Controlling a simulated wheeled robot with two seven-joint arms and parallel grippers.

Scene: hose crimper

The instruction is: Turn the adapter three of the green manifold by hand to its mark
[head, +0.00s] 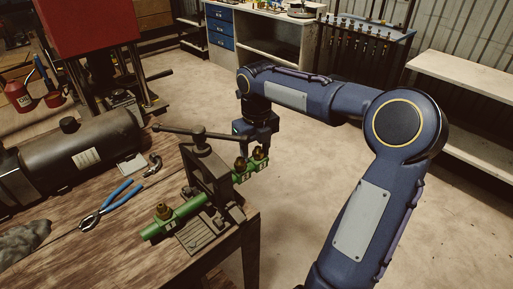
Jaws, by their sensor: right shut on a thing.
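The green manifold (182,218) is a bar clamped in a grey vice (207,172) at the bench's corner. Several brass adapters stand up from it. One adapter (163,211) is on the near left end. Another adapter (240,164) stands right of the vice, beside the farthest adapter (260,153) at the right end. My right gripper (259,146) points down over the right end and is shut on the farthest adapter there. Its fingers partly hide the adapter's top, and I cannot make out a mark. My left gripper is not in view.
The vice's long handle (183,131) reaches left above the wooden bench (130,235). Blue-handled pliers (122,193), a dark tank (80,150) and a grey cloth (25,240) lie on the bench. Open floor lies right of the bench.

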